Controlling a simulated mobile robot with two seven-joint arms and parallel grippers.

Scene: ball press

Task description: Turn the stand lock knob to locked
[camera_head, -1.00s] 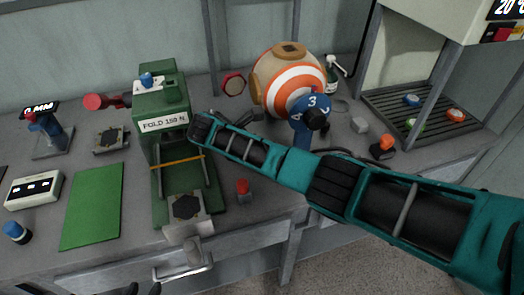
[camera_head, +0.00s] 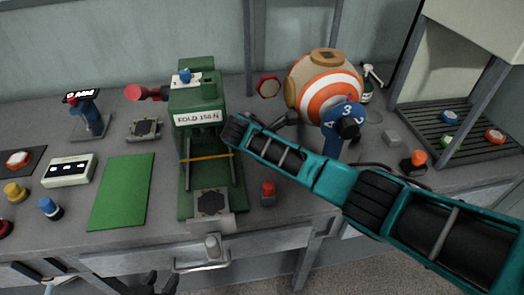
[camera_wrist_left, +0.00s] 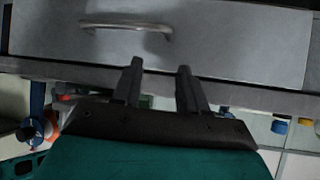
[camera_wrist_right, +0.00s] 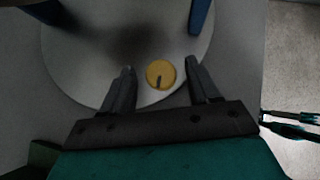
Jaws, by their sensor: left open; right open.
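The stand lock knob (camera_wrist_right: 160,74) is a round yellow disc with a short dark mark pointing toward my right gripper. It sits on the round grey base (camera_wrist_right: 90,65) of the blue ball stand. My right gripper (camera_wrist_right: 159,68) is open, with one finger on each side of the knob; contact cannot be told. My left gripper (camera_head: 157,283) is open and empty at the bottom edge, near a drawer handle (camera_wrist_left: 125,25).
The green press (camera_head: 195,130) stands left of my right forearm. A red-topped post (camera_head: 268,192) and an orange knob (camera_head: 415,160) stand near that arm. A green mat (camera_head: 123,190) lies left of the press. A slatted rack (camera_head: 450,145) is at the right.

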